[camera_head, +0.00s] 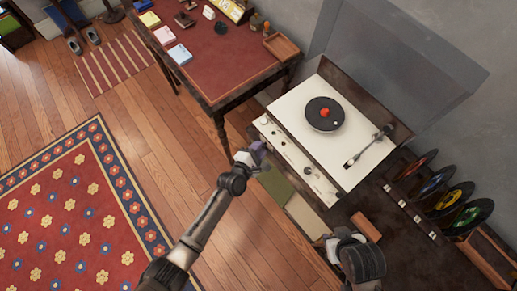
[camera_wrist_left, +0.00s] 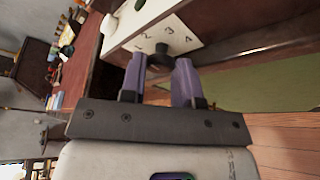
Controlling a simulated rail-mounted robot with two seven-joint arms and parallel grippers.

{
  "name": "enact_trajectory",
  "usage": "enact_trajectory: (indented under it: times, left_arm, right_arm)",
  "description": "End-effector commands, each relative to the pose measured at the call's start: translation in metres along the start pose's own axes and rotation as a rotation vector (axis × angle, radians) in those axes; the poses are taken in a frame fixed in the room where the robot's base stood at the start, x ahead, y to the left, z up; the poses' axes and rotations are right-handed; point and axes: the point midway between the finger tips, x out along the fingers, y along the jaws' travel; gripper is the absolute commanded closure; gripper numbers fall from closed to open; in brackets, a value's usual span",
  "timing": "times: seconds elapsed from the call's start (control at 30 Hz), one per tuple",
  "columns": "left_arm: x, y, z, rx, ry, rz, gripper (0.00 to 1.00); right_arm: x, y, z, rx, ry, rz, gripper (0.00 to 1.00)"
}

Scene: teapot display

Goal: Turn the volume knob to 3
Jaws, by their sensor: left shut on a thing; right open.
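The record player (camera_head: 345,170) is a white-topped deck with a front control panel holding several small knobs. My left gripper (camera_head: 257,150) is at the left end of that panel. In the left wrist view, its two purple fingers (camera_wrist_left: 160,72) are shut on the dark round volume knob (camera_wrist_left: 158,56). The white number plate (camera_wrist_left: 178,36) behind the knob shows several digits, with 3 and 4 readable. No pointer mark on the knob can be made out. In the head view the gripper hides the knob. My right gripper (camera_head: 331,240) is open, low right of the player, away from the knob.
A black record (camera_head: 324,114) with a red centre lies on the platter, with the tonearm (camera_head: 368,146) to its right. The clear lid (camera_head: 400,60) stands open behind. Several coloured records (camera_head: 453,199) stand at right. A red-topped desk (camera_head: 215,50) is at upper left.

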Motion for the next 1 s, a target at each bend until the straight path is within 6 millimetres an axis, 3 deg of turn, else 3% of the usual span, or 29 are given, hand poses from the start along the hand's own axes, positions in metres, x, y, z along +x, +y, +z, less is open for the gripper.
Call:
enact_trajectory:
  times: [0.6,1.0]
  left_arm:
    - [0.001,-0.006,-0.003,0.483,0.000,0.199,0.94]
    - [0.001,-0.005,-0.002,0.626,0.000,0.258,0.94]
  right_arm:
    - [0.041,-0.002,0.013,0.000,0.000,-0.001,0.57]
    - [0.051,-0.003,0.017,0.002,0.000,-0.002,0.57]
